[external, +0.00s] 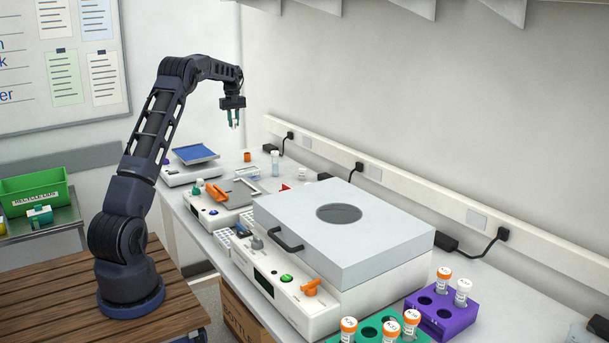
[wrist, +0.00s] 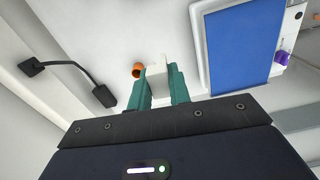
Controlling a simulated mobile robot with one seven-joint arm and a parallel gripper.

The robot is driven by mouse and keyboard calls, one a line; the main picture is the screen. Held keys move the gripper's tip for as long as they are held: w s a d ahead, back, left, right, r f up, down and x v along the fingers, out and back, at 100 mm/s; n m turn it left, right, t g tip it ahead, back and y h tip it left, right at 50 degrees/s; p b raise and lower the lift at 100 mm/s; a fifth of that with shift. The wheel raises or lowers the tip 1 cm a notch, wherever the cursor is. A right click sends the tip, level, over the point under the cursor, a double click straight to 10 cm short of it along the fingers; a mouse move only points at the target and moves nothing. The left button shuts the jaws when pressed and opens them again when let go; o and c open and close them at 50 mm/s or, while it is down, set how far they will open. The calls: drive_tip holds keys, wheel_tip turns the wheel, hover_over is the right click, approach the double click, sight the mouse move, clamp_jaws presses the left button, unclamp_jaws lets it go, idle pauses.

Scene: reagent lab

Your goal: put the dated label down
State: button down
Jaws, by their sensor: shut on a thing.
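My gripper (external: 234,119) is raised above the far end of the bench, pointing down. In the wrist view its teal fingers (wrist: 160,92) are shut on a small white piece (wrist: 157,78), which I take to be the dated label. No writing on it can be made out. In the external view the piece is too small to see clearly between the fingers. It is held well above the bench and touches nothing else that I can see.
A scale with a blue top (external: 194,154) stands at the far left of the bench; the blue top also shows in the wrist view (wrist: 243,50). An orange cap (external: 247,157) lies near it. A large grey-lidded machine (external: 385,235) fills the middle. Purple rack (external: 455,318) stands in front.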

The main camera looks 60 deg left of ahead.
drive_tip(key=w+d, duration=0.7)
drive_tip(key=d, duration=0.5)
drive_tip(key=w+d+n, duration=0.1)
drive_tip(key=w+d, duration=0.5)
drive_tip(key=d, duration=0.6)
drive_tip(key=w+d, duration=0.7)
drive_tip(key=d, duration=0.5)
wheel_tip(320, 180, down, 20)
drive_tip(key=shift+s+r, duration=0.1)
drive_tip(key=c, duration=1.3)
unclamp_jaws()
